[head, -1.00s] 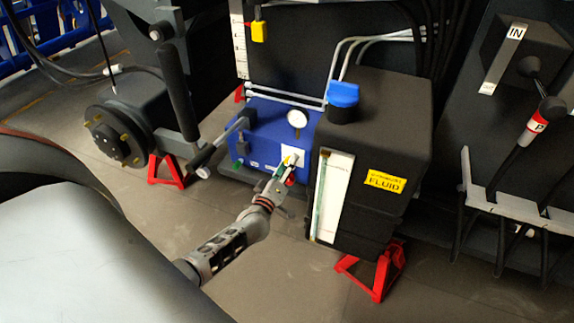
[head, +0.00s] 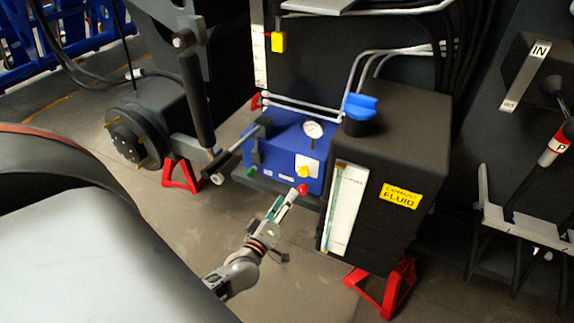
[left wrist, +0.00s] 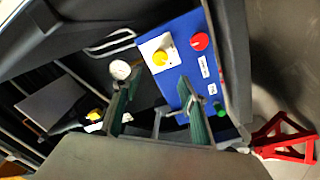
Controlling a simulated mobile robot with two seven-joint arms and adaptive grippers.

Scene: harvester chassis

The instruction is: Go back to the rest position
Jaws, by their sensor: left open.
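My left gripper (head: 284,203) is open and empty in front of the blue hydraulic box (head: 282,137). In the left wrist view its two green-padded fingers (left wrist: 156,97) stand apart with nothing between them that they hold. The box carries a yellow knob (head: 304,172) on a white plate, a red knob (head: 302,188) and a round gauge (head: 313,129). The fingertips appear close to the red knob in the head view, but in the left wrist view the red knob (left wrist: 200,41) lies beyond them. My right gripper is not in view.
A black fluid tank (head: 400,135) with a blue cap (head: 360,106) stands right of the box. Red stands (head: 181,172) support the machinery. A black-handled lever (head: 190,95) rises at left. A lever panel (head: 520,225) is at far right. The floor in front is open.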

